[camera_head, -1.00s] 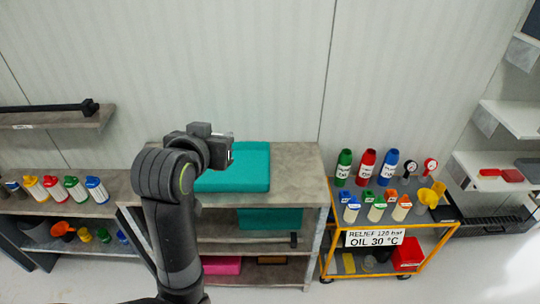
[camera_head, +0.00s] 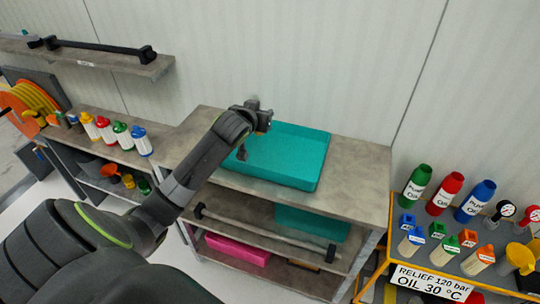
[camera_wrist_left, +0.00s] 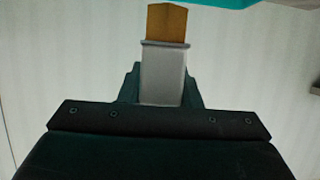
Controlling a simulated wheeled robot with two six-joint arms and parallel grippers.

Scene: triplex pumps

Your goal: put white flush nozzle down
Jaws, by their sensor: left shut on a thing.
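My left gripper (camera_head: 258,115) is at the end of my arm, in front of or above the back left part of the teal tray (camera_head: 300,160) in the head view; the height between them is unclear. In the left wrist view it is shut on a pale grey piece (camera_wrist_left: 162,75) with a brown-gold end (camera_wrist_left: 166,23), which appears to be the white flush nozzle. The fingertips are not clear there. A strip of teal (camera_wrist_left: 215,3) shows at the top edge. My right gripper is not in view.
The tray lies on the grey top of a shelf unit (camera_head: 360,178), with bare room to its right. A long bar (camera_head: 265,232) and a pink tray (camera_head: 237,250) are below. Several coloured bottles (camera_head: 445,193) stand on the yellow cart at right.

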